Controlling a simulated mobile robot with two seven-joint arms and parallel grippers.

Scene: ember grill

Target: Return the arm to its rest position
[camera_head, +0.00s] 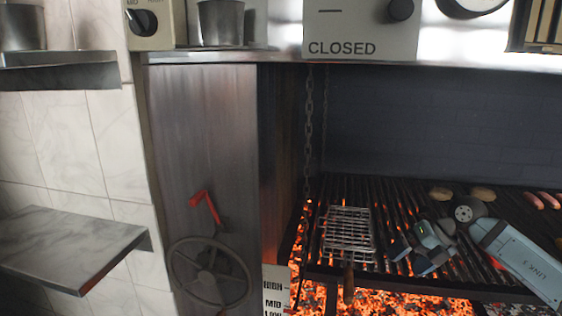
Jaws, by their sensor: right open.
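My right arm (518,262) comes in from the right edge, low over the grill grate (398,205). Its right gripper (409,257) is open, points left and holds nothing that I can see. It is just right of a wire grill basket (348,228) with a dark handle pointing toward me. The basket lies on the grate, and a gap shows between it and the gripper. Whether the fingers touch the grate I cannot tell. My left gripper is not in view.
Embers (395,302) glow under the grate. Patties (482,193) and sausages (535,201) lie at its back right. A handwheel (208,272) with a red handle (205,204) is on the steel panel left. A hanging chain (308,125) and a steel shelf (75,240) also show.

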